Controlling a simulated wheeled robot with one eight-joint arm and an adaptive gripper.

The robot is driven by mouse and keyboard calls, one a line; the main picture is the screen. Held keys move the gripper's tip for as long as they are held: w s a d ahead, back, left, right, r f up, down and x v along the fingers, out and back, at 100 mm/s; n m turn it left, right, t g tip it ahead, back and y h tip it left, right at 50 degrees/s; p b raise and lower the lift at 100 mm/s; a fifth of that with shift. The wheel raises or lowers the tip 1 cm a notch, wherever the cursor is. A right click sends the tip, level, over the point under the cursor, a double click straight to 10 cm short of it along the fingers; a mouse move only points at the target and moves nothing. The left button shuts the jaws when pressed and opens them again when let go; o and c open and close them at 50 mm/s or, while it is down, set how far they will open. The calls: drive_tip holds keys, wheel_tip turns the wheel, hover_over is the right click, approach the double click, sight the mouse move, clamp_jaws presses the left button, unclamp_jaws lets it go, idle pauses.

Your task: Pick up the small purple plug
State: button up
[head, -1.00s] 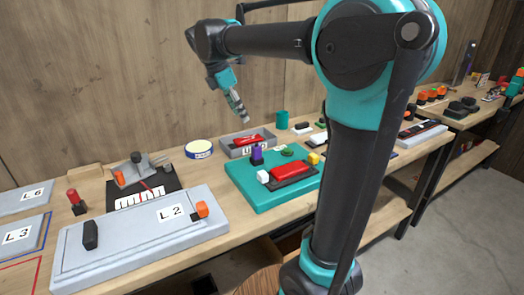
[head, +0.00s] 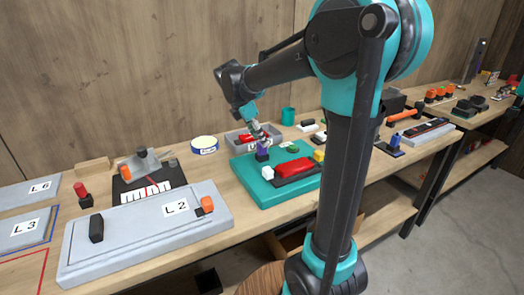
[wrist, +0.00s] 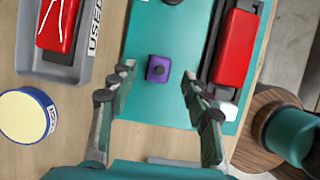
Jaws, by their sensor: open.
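The small purple plug (wrist: 158,69) stands on the teal board (wrist: 150,25), with a dark square on its top in the wrist view. In the head view the purple plug (head: 262,149) is upright near the board's back left and partly covered by my gripper (head: 258,132). In the wrist view my gripper (wrist: 157,85) is open, one finger on each side of the plug, with clear gaps between. The fingers hold nothing. I cannot tell the exact height of the fingertips over the plug.
A red block in a dark holder (wrist: 233,48) lies close to the right finger. A grey tray (wrist: 52,66) with a red item is at the left, above a round yellow-topped tin (wrist: 27,115).

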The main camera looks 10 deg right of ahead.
sight(262, 150)
drive_tip(key=x, duration=0.4)
drive_tip(key=shift+f, duration=0.1)
clamp_jaws()
